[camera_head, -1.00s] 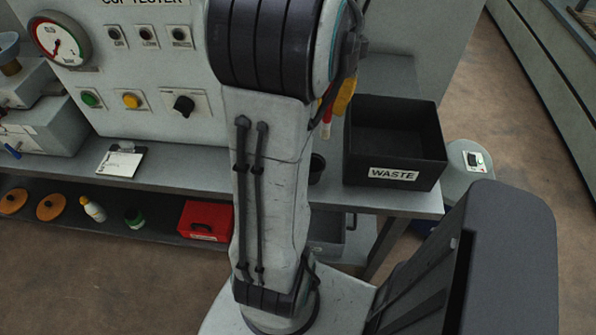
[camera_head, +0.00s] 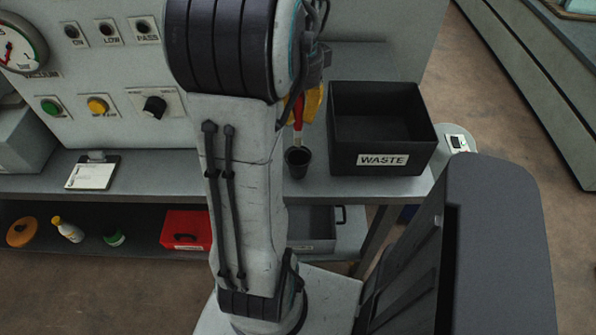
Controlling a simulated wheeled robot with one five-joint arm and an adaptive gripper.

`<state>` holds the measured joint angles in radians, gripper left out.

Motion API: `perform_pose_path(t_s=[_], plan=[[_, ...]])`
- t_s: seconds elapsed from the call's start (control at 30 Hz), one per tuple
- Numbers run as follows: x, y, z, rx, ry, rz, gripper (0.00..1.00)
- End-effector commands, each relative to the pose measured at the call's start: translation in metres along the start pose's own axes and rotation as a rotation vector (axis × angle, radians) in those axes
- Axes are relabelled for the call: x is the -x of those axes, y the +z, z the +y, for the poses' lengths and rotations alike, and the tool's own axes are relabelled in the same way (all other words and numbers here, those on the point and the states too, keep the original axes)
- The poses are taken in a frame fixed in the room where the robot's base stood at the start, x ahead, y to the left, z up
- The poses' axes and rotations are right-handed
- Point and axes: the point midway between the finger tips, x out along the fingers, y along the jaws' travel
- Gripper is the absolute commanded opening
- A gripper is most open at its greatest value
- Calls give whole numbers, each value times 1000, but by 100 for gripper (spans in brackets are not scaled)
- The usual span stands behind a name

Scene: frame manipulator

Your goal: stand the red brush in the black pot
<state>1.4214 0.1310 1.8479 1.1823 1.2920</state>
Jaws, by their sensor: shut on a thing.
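The red brush (camera_head: 298,114) hangs upright, its pale lower end just above or at the mouth of the black pot; I cannot tell whether it is inside the rim. The black pot (camera_head: 299,165) stands on the bench, left of the waste bin, with its left side close to my arm in the picture. My gripper (camera_head: 312,102), with yellow parts showing, is shut on the upper part of the brush. My arm hides much of the gripper.
The black bin marked WASTE (camera_head: 382,130) stands close to the right of the pot. A clipboard (camera_head: 93,172) lies on the bench to the left. The tester panel (camera_head: 110,60) rises behind. A red box (camera_head: 186,230) sits on the lower shelf.

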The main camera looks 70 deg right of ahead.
Motion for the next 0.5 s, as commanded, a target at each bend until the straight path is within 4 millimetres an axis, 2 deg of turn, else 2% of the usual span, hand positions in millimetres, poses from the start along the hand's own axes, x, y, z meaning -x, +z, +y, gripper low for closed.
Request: perform_pose_path(t_s=[0.3,0.5], plan=[[-48,0,0,0,4,-1,0],[-65,0,-1,0,2,-1,0]])
